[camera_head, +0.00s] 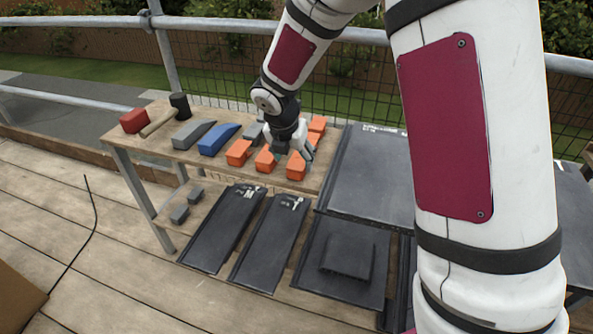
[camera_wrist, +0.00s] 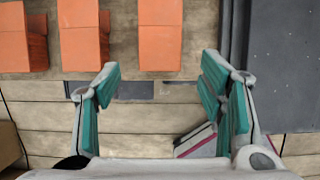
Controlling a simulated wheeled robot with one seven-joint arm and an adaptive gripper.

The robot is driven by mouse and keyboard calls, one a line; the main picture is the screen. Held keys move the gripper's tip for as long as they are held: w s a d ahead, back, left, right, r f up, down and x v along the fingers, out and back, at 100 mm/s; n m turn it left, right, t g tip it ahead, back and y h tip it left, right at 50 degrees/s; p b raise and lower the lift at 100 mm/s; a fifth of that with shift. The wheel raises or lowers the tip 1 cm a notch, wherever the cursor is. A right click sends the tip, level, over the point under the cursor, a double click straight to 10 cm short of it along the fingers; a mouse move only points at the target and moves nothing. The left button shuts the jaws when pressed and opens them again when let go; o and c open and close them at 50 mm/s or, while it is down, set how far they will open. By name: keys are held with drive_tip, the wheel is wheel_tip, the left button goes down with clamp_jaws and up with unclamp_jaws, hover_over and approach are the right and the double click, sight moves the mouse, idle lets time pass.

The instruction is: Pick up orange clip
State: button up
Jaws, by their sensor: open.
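Several orange clips lie on the wooden bench. In the head view the front row has a left clip (camera_head: 239,152), a middle clip (camera_head: 265,161) and a right clip (camera_head: 297,167); more orange (camera_head: 317,125) shows behind my gripper. My gripper (camera_head: 287,148) is over this group, pointing down, and partly hides the clips behind it. In the wrist view my gripper (camera_wrist: 160,82) is open and empty, its teal pads wide apart. One orange clip (camera_wrist: 160,35) lies ahead of the gap between the fingers. Two more clips (camera_wrist: 83,35) (camera_wrist: 22,40) are left of it.
The bench (camera_head: 215,170) also holds a red-headed mallet (camera_head: 134,121), a grey wedge (camera_head: 192,133), a blue wedge (camera_head: 217,139) and a black cylinder (camera_head: 180,105). Dark roof tiles (camera_head: 268,240) lie in front, and a large dark panel (camera_head: 368,175) adjoins on the right.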

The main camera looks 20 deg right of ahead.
sight(295, 167)
drive_tip(key=shift+b+x, duration=1)
drive_tip(key=shift+x, duration=1.75)
drive_tip(key=shift+s, duration=0.1)
drive_tip(key=shift+c, duration=0.5)
drive_tip(key=c, duration=1.1)
